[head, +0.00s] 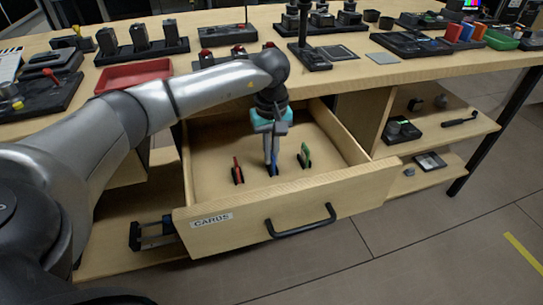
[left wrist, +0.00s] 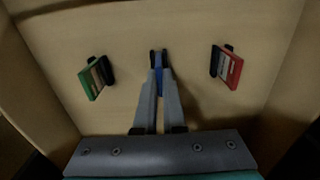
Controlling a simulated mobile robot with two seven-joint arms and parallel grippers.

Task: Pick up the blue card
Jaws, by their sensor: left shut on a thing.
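The blue card (head: 275,170) stands in a small black holder in the open drawer (head: 345,203) labelled CARDS, between a red card (head: 237,171) and a green card (head: 305,156). My left gripper (head: 272,165) points down into the drawer and is shut on the blue card. In the left wrist view the blue card (left wrist: 158,80) shows between the fingertips (left wrist: 158,88), at its black holder. The green card (left wrist: 92,80) is on the left there and the red card (left wrist: 230,68) on the right. The fingers hide part of the blue card. My right gripper is not in view.
The drawer walls rise around the cards, with a black handle (head: 302,222) in front. The table top (head: 210,55) above holds a red tray (head: 133,75) and several black stands. Shelves (head: 440,125) with small items are at the right.

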